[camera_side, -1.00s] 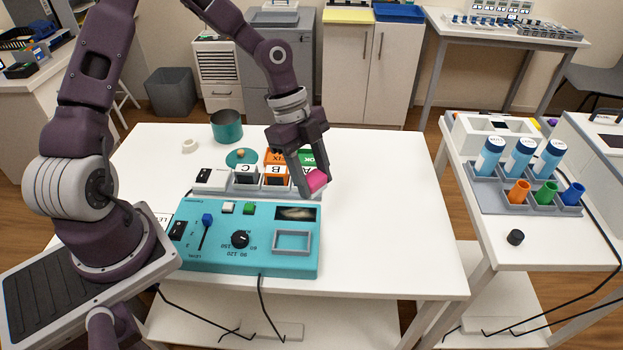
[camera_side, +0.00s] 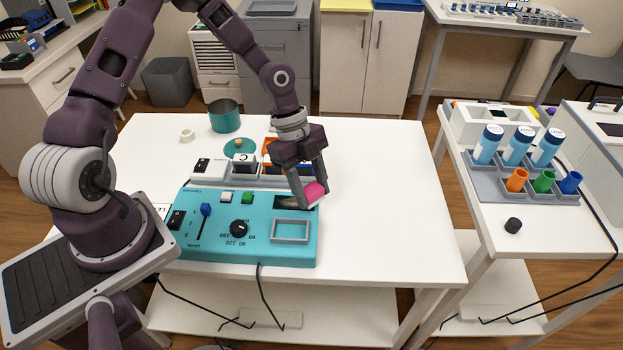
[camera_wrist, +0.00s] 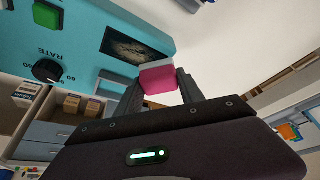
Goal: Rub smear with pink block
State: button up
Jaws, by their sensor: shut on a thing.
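The pink block (camera_side: 315,191) has a pale whitish side and is held between the fingers of my gripper (camera_side: 311,200). In the wrist view the block (camera_wrist: 158,81) sits between the two dark fingertips (camera_wrist: 160,90). A dark rectangular window with a pale, streaky smear (camera_wrist: 137,46) is on the teal control panel (camera_side: 190,238). In the side view the block is at the window's right end and my fingers partly cover the window (camera_side: 285,202). In the wrist view the block appears just beside the window's edge. I cannot tell whether it touches the panel.
The panel has a slider (camera_side: 206,210), a black dial (camera_side: 238,228), buttons and a raised grey frame (camera_side: 290,230). A teal pot (camera_side: 224,116) is at the back. The white table (camera_side: 390,200) is clear on the right.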

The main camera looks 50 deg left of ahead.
aim_at(280, 206)
jog(key=shift+s+a+f, duration=0.2)
jog(key=shift+f, duration=0.2)
jog(key=shift+s+a+f, duration=0.15)
jog(key=shift+f, duration=0.2)
grip_shut()
jog(key=shift+s+a, duration=2.4)
jog(key=shift+w+d, duration=2.7)
jog(key=shift+w+r, duration=0.1)
jog(key=shift+r, duration=4.05)
